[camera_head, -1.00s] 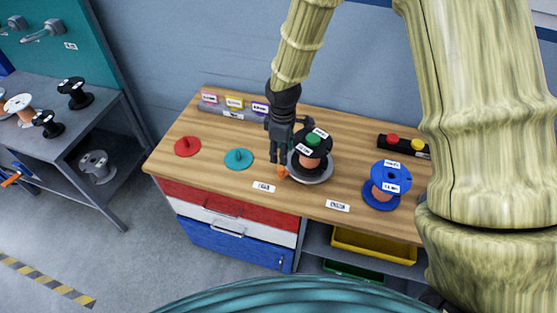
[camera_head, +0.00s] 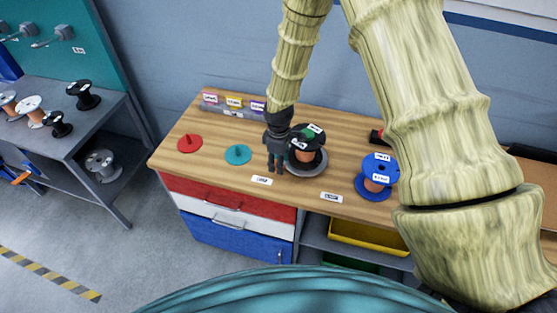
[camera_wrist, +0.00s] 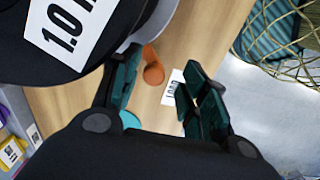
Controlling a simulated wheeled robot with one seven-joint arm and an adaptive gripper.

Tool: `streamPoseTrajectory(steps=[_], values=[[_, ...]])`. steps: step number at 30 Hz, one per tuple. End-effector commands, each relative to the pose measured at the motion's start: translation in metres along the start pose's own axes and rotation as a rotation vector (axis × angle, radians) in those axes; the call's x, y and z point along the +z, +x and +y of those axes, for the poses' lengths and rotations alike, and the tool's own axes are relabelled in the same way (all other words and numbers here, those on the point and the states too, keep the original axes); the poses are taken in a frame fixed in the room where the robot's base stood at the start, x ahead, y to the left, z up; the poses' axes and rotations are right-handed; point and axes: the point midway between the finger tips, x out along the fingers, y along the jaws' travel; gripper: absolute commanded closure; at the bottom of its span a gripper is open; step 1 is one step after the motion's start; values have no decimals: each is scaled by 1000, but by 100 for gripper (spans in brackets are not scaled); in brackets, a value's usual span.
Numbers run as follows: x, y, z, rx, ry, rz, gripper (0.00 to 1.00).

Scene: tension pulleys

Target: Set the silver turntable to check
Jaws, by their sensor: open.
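The silver turntable (camera_head: 308,170) lies on the wooden bench top, with a black-flanged spool (camera_head: 306,146) wound in copper standing on it. In the wrist view, the turntable's grey rim (camera_wrist: 139,36) shows beside the spool's dark flange. Its orange tab (camera_wrist: 152,70) sits between my fingers, near a label reading LOAD (camera_wrist: 172,88). My gripper (camera_head: 275,170) is open at the turntable's left edge, fingers down. It also shows in the wrist view (camera_wrist: 158,82). I cannot tell whether a finger touches the tab.
A second white label (camera_head: 331,197) lies to the right, too small to read. A blue spool (camera_head: 378,170) stands further right. A teal disc (camera_head: 238,154) and red disc (camera_head: 190,143) with pegs lie left. A grey labelled rack (camera_head: 235,112) is behind.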

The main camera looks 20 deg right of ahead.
Motion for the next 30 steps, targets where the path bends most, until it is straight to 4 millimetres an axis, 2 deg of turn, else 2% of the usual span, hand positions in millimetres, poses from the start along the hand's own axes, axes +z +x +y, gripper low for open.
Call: streamPoseTrajectory(steps=[5, 12, 30], values=[[-1, 3, 2, -2, 0, -1, 56], [-1, 2, 2, -2, 0, -1, 100], [-1, 2, -2, -1, -72, 0, 100]])
